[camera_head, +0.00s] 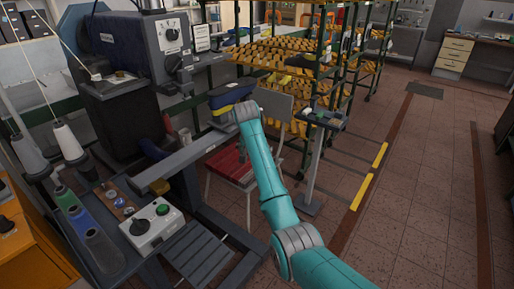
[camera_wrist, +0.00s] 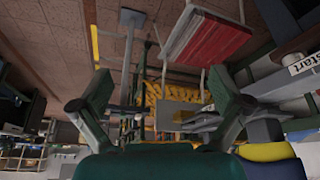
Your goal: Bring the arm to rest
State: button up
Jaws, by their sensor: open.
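My arm (camera_head: 262,165), teal with grey joints, reaches up from the bottom right of the head view towards the machine and the chair. My gripper (camera_wrist: 165,95) shows in the wrist view with its two fingers wide apart and nothing between them. In the head view the fingers cannot be made out beyond the arm's end. A blue and yellow object (camera_head: 230,93) appears right by the arm's end; it also shows at the lower right of the wrist view (camera_wrist: 270,153). I cannot tell whether my arm touches it.
A large grey machine (camera_head: 140,40) stands at the left, with a control box (camera_head: 151,226) in front. A red-seated chair (camera_head: 232,165) is behind my arm. Racks of yellow shoe lasts (camera_head: 285,58) stand behind it. A small stand (camera_head: 312,165) is right of the arm. The right floor is free.

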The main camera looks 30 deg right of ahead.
dwell(0.5)
